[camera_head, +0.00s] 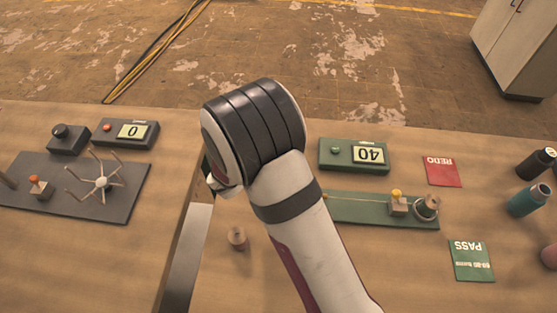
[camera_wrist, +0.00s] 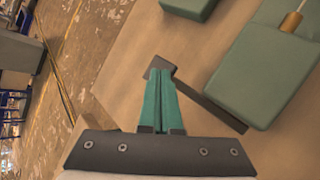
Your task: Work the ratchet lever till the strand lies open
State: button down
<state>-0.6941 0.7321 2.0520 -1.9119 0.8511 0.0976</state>
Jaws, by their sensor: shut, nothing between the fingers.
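My gripper (camera_wrist: 161,84) is shut and empty, its teal fingers pressed together in the wrist view. In that view its tips overlap the block-like end of a dark bar (camera_wrist: 213,109); I cannot tell whether they touch. A thin yellow strand (camera_head: 357,196) runs along the green board (camera_head: 350,216) towards a block with a yellow knob (camera_head: 397,202) and a round metal fitting (camera_head: 427,207). My arm hides the board's left end and my fingers in the head view.
A grey board (camera_head: 119,210) with a pegged reel (camera_head: 101,184) lies left. A display (camera_head: 128,132) reads 0; a green one (camera_head: 355,155) reads 40. A small wooden spool (camera_head: 237,239) stands near my arm.

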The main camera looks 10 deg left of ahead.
jog(key=shift+f, duration=0.85)
dwell(0.5)
jog(key=shift+r, duration=1.7)
notch_tip(320, 180, up, 5)
jog(key=shift+s, duration=0.15)
dwell(0.4)
